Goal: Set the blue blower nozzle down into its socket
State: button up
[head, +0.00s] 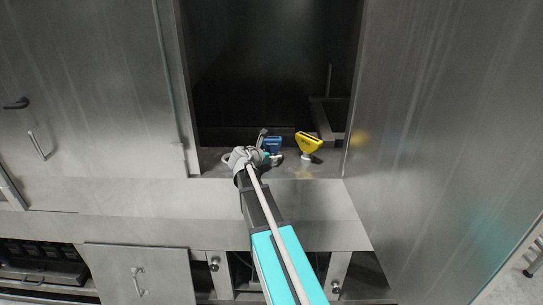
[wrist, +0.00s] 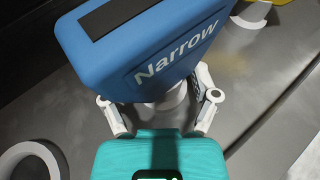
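The blue blower nozzle (wrist: 150,45), marked "Narrow", fills the top middle of the wrist view, with a white neck (wrist: 168,103) below its wide head. My gripper (wrist: 158,100) has one finger on each side of that neck and appears shut on it; the blue head hides the fingertips. In the head view the blue nozzle (head: 272,145) is just beyond my gripper (head: 262,154), over the steel ledge. A white ring (wrist: 30,150), which looks like an empty socket, lies at the lower left of the wrist view. It also shows left of my gripper in the head view (head: 226,158).
A yellow nozzle (head: 308,143) stands on a white foot to the right of the blue one, close by. The steel ledge (head: 325,168) lies before a dark opening (head: 265,75), with steel walls on both sides.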

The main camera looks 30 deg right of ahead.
dwell(0.4)
jog(key=p+v, duration=0.5)
jog(key=v, duration=0.8)
jog(key=shift+s+a+r, duration=0.2)
jog(key=shift+a+r, duration=0.05)
jog(key=shift+s+a+f+m, duration=0.2)
jog(key=shift+s+f+m, duration=0.1)
jog(key=shift+m, duration=0.1)
jog(key=s+a+f+m+g+y, duration=0.2)
jog(key=s+a+f+m+y, duration=0.3)
jog(key=s+a+m, duration=0.3)
jog(key=s+a+f+m+g+y, duration=0.3)
jog(key=s+a+f+m+y, duration=0.3)
jog(key=s+a+m, duration=0.3)
jog(key=a+m+y, duration=0.1)
jog(key=a+m, duration=0.1)
jog(key=m, duration=0.2)
jog(key=shift+a+m+y, duration=0.3)
jog(key=shift+m, duration=0.1)
jog(key=shift+s, duration=0.1)
